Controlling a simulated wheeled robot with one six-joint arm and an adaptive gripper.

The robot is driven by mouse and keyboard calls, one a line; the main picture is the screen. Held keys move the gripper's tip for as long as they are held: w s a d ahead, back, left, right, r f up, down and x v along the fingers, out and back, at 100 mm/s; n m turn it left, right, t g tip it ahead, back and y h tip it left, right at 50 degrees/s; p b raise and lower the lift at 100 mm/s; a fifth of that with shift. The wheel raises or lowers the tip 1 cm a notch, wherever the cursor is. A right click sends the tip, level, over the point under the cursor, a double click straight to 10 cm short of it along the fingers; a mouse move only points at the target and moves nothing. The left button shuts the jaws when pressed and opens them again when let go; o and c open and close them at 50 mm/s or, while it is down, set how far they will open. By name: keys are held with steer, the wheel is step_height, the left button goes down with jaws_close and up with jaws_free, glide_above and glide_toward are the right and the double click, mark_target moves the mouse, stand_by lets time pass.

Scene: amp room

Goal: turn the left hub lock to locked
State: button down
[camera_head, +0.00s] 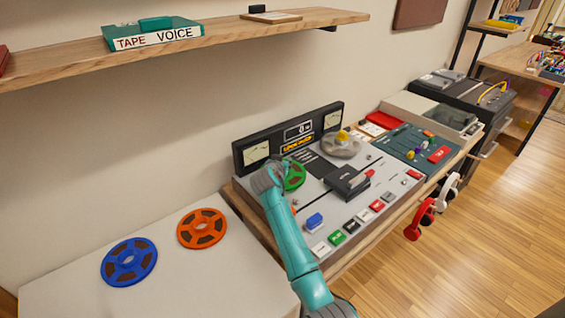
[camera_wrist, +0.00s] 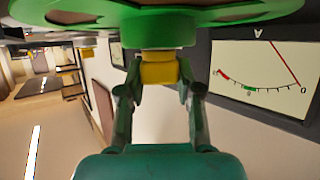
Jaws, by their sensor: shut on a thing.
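A tape machine (camera_head: 318,215) stands on the wooden bench with two hubs. A green reel (camera_head: 296,178) sits on the left hub, partly behind my arm; it also fills the top of the wrist view (camera_wrist: 200,14). In the wrist view the yellow left hub lock (camera_wrist: 158,69) is at the green reel's centre, between my two fingertips. My gripper (camera_wrist: 158,82) is shut on it. In the head view my wrist hides the left lock, so I cannot tell its angle. A second yellow lock (camera_head: 342,135) shows on the grey right reel (camera_head: 340,147).
A meter panel (camera_head: 290,137) rises close behind the reels. A black head block (camera_head: 348,183) and several coloured buttons lie in front. Blue (camera_head: 129,262) and orange (camera_head: 202,228) reels lie on the white surface at left. A shelf (camera_head: 200,38) hangs above.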

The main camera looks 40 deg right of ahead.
steer(key=m+g+h, duration=0.2)
steer(key=m+g, duration=0.2)
steer(key=shift+m+g+h, duration=0.3)
steer(key=shift+g+h, duration=0.1)
steer(key=shift+m+g, duration=1.4)
steer(key=shift+g, duration=0.3)
steer(key=shift+f+m+g, duration=0.1)
steer(key=shift+m+g, duration=0.2)
steer(key=c, duration=0.8)
jaws_free()
steer(key=shift+o, duration=0.2)
steer(key=v, duration=1.2)
steer(key=shift+a+f, duration=0.15)
steer(key=shift+f, duration=0.1)
